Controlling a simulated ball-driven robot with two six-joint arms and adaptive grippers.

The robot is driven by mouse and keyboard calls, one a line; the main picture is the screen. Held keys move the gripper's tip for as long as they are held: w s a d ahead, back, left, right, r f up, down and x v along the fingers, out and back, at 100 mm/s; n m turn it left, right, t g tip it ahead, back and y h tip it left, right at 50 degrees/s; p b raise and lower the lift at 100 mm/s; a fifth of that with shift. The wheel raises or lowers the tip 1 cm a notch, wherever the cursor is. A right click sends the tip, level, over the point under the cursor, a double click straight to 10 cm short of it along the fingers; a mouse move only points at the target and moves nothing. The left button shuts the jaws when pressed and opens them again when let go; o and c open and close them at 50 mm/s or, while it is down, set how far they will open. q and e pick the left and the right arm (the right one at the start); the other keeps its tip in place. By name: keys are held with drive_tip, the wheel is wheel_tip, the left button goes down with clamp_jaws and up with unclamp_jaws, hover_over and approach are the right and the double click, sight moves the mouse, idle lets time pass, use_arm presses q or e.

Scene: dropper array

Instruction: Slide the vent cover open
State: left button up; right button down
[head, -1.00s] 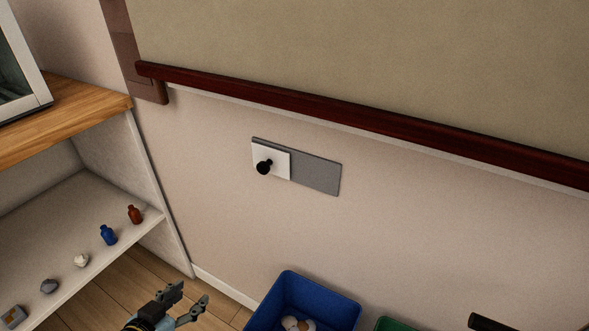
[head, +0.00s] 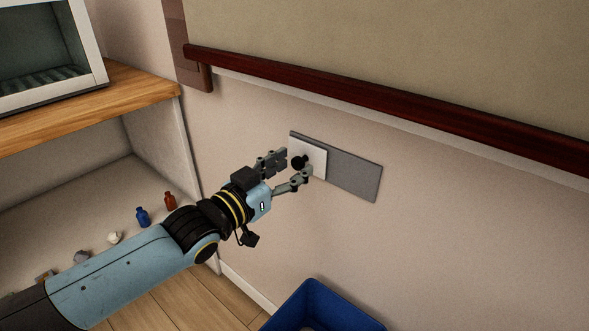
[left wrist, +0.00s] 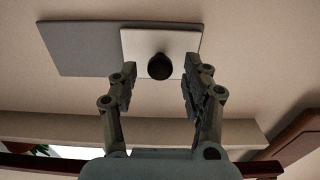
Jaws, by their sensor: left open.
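The vent cover (head: 318,157) is a white square plate with a round black knob (head: 298,162). It sits at the left end of a grey rectangular panel (head: 354,175) on the wall. In the left wrist view the cover (left wrist: 187,40), its knob (left wrist: 160,66) and the grey panel (left wrist: 82,47) show ahead of the fingers. My left gripper (head: 289,169) is open in front of the cover, its fingers to either side of the knob. In the left wrist view my left gripper (left wrist: 157,88) has the knob just beyond and between its fingertips. I cannot tell whether they touch it.
A dark red rail (head: 390,111) runs along the wall above the panel. A white shelf at left holds a blue bottle (head: 143,217), a red bottle (head: 170,201) and stones. A blue bin (head: 326,301) stands below. The wall right of the panel is clear.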

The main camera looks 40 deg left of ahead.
use_arm(q)
drive_tip(key=shift+w, duration=0.65)
clamp_jaws()
